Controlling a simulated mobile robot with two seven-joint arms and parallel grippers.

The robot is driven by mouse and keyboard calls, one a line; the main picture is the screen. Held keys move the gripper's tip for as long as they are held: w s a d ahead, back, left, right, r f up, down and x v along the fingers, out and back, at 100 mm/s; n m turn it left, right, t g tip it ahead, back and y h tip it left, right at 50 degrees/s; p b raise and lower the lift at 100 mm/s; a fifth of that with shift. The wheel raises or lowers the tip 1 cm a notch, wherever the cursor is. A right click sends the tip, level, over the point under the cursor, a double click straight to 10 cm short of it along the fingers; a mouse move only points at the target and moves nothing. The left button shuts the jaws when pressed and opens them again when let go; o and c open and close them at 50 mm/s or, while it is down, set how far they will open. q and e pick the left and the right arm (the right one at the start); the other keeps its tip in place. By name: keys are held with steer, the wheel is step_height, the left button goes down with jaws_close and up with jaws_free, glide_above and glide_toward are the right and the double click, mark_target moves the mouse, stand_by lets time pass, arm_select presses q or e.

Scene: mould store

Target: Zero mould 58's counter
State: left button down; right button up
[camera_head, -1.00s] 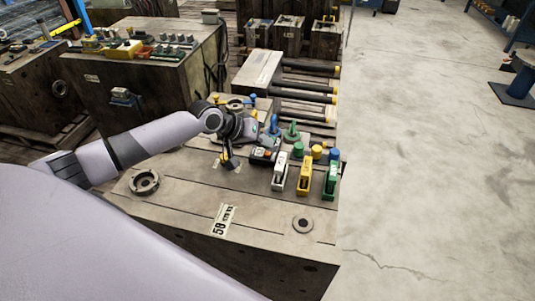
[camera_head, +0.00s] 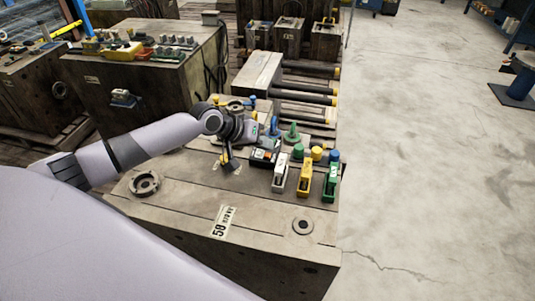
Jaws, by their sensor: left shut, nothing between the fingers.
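Mould 58 (camera_head: 180,225) is a large metal block with a "58" label (camera_head: 223,222) on its top near the front. A small black counter (camera_head: 265,153) with an orange-red patch stands on its top, left of a white clamp-like fitting (camera_head: 281,176). My left gripper (camera_head: 230,166) is shut and empty, pointing down just left of the counter. I cannot tell whether it touches the counter. My left wrist hides part of the mould's top behind it. My right gripper is not in view.
Yellow (camera_head: 304,178) and green (camera_head: 330,183) fittings stand right of the white one. A green cone (camera_head: 292,133) and coloured caps are behind. A ring (camera_head: 144,184) lies at left. Another mould block (camera_head: 150,75) with parts on top stands behind. Open concrete floor (camera_head: 430,150) is at right.

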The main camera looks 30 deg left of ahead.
mark_target(264, 156)
arm_select(q)
steer(key=shift+f, duration=0.1)
stand_by(0.7)
steer(key=shift+f, duration=0.3)
steer(key=shift+f, duration=0.5)
stand_by(0.6)
steer(key=shift+r, duration=0.1)
steer(key=shift+r+p, duration=0.8)
steer(key=shift+r, duration=0.1)
step_height(264, 156, up, 5)
steer(key=p, duration=0.5)
